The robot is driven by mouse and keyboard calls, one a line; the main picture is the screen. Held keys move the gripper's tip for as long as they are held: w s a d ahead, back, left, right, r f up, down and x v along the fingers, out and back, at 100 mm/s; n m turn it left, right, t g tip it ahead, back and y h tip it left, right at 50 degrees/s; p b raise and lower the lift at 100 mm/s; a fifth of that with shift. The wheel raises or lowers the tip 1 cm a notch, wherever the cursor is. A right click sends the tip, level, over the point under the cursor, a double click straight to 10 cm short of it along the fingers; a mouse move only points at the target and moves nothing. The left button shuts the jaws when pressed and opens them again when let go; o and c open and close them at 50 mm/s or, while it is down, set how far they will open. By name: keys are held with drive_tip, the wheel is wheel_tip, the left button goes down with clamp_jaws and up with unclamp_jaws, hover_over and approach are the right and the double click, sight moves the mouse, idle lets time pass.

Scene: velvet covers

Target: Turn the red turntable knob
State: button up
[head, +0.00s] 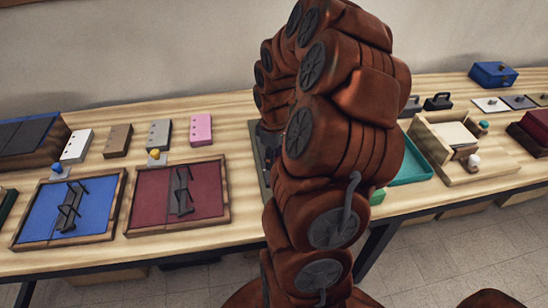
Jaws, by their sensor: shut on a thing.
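I cannot make out a red turntable knob in the head view. My brown arm rises through the middle and covers part of the table, so the knob may be hidden behind it. My gripper is also hidden behind the arm, and I cannot see what it touches. A maroon velvet tray (141,210) with a wooden rim and a dark rack (181,190) lies left of the arm. A small yellow knob (154,155) stands behind that tray. A blue knob (57,168) stands behind the blue tray (95,222).
White (77,145), brown (118,140), grey (159,135) and pink (201,128) boxes stand along the back. Right of the arm are a teal tray (412,172), a wooden box (490,176) and a blue box (493,74). Bare wood (236,140) shows left of the arm.

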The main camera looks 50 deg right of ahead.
drive_tip(key=shift+f, duration=0.1)
drive_tip(key=m+b, duration=0.1)
drive_tip(key=b, duration=0.1)
drive_tip(key=shift+f+m+b, duration=0.15)
drive_tip(key=shift+m+b, duration=0.25)
drive_tip(key=shift+w+d+m+b, duration=0.1)
drive_tip(key=shift+m+b, duration=0.8)
drive_tip(key=shift+b, duration=0.1)
drive_tip(key=m+b, duration=0.4)
drive_tip(key=shift+m, duration=0.3)
drive_tip(key=m+b, duration=0.2)
drive_tip(key=m, duration=0.2)
drive_tip(key=m+b, duration=0.1)
drive_tip(key=m, duration=0.4)
drive_tip(key=shift+r, duration=0.2)
